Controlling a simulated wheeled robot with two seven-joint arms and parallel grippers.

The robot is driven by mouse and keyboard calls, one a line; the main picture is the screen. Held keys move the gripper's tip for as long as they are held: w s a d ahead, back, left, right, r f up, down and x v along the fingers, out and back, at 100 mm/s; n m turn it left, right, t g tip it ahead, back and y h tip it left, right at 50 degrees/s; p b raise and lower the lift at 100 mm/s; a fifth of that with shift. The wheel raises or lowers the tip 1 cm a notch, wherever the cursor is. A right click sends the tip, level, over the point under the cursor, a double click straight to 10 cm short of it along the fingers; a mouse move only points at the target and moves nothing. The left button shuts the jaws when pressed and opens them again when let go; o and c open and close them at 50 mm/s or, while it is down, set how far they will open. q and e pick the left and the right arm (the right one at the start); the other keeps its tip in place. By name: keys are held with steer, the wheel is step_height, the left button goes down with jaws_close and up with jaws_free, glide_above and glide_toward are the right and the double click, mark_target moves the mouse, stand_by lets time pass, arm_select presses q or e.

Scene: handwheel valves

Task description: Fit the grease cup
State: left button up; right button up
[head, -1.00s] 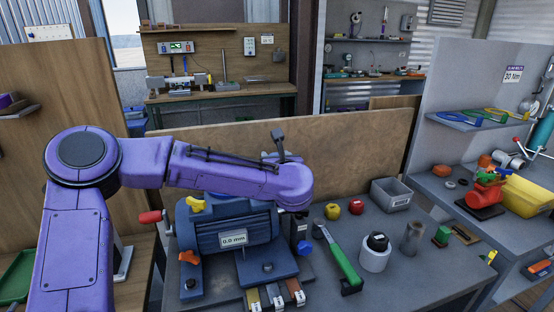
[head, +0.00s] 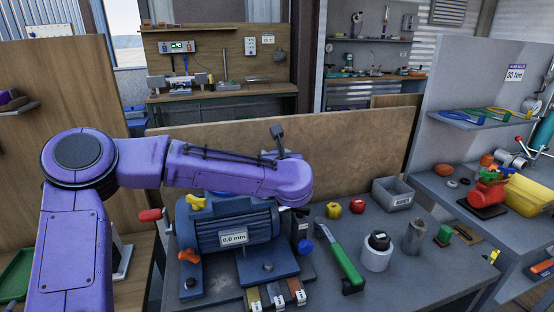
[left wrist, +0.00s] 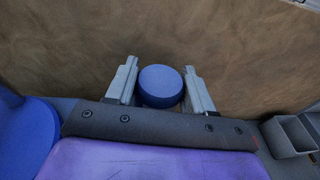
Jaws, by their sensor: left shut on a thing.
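In the left wrist view my left gripper (left wrist: 162,90) is shut on a round blue cap-like piece, seemingly the grease cup (left wrist: 160,84). It sits between the two grey fingers, with the brown board behind. In the head view my left arm crosses from the left, and its wrist hides the fingers and the held piece. A blue motor-like unit (head: 236,228) with a 0.0 mm label stands on the bench under the wrist. Its side also shows at the left of the left wrist view (left wrist: 25,138). My right gripper is not in view.
A brown board (head: 370,150) closes the bench's back. Right of the motor are a blue knob (head: 306,246), a green-handled tool (head: 342,256), a white cup with a dark top (head: 376,258), a metal cylinder (head: 415,237) and a grey bin (head: 397,193).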

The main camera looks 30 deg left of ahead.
arm_select(q)
steer(key=shift+s+f, duration=0.2)
steer(key=shift+f, duration=0.45)
jaws_close()
steer(key=o, duration=1.5)
jaws_free()
steer(key=shift+w, duration=0.15)
steer(key=o, duration=0.3)
steer(key=shift+r, duration=0.1)
steer(key=shift+a, duration=0.1)
steer(key=shift+a, duration=0.1)
steer(key=shift+w+r+p, duration=0.1)
steer(key=shift+r+p, duration=0.45)
steer(key=shift+r, duration=0.85)
steer(key=shift+r+p, duration=1.4)
steer(key=shift+r, duration=1.45)
